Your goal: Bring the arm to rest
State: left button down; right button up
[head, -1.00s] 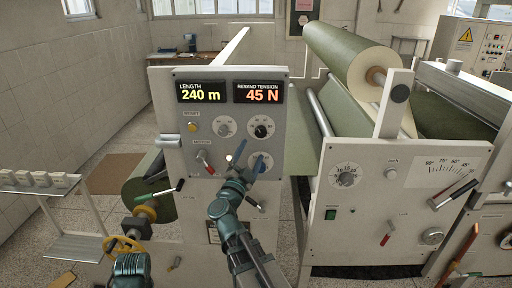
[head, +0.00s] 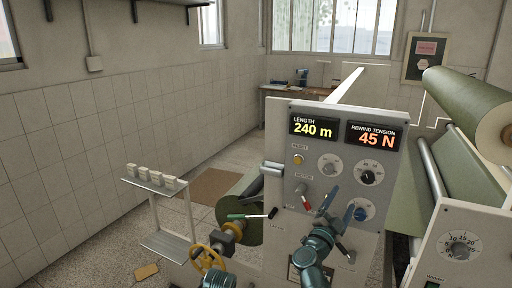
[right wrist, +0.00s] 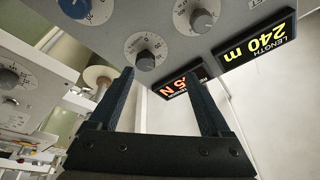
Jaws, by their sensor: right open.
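My right gripper (head: 330,208) is open and empty in front of the control panel (head: 285,232), left of the blue knob (head: 360,213) and near the red-tipped motor switch (head: 306,203) in the head view. In the right wrist view its two dark fingers (right wrist: 158,78) are spread apart, with nothing between them. A teal joint of my left arm (head: 218,281) shows at the bottom edge; I cannot make out the left gripper.
Displays read length 240 m (head: 314,128) and rewind tension 45 N (head: 374,136). A yellow handwheel (head: 207,259) and a green-gripped lever (head: 250,216) stand left of the panel. A large green roll (head: 470,95) is at right.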

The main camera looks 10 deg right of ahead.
jog(key=w+a+f+n+y, duration=0.3)
jog(key=a+f+n+y, duration=0.1)
jog(key=a+n+y, duration=0.35)
jog(key=w+a+f+n+y, duration=0.3)
jog(key=a+f+n+y, duration=0.2)
jog(key=a+n+y, duration=0.3)
jog(key=s+a+f+n+g+y, duration=0.1)
jog(key=s+a+f+g, duration=0.15)
jog(key=f, duration=0.25)
jog(key=s+a+f+n+g+y, duration=0.1)
jog(key=s+a+f+g, duration=0.1)
jog(key=s+f+g, duration=0.3)
jog(key=s+d+f+g+h, duration=0.45)
jog(key=s+f+g, duration=0.4)
jog(key=s, duration=0.45)
jog(key=s+a+n, duration=0.4)
jog(key=s+a, duration=0.1)
jog(key=a, duration=0.5)
jog(key=shift+s+a+f, duration=0.15)
jog(key=shift+s, duration=0.2)
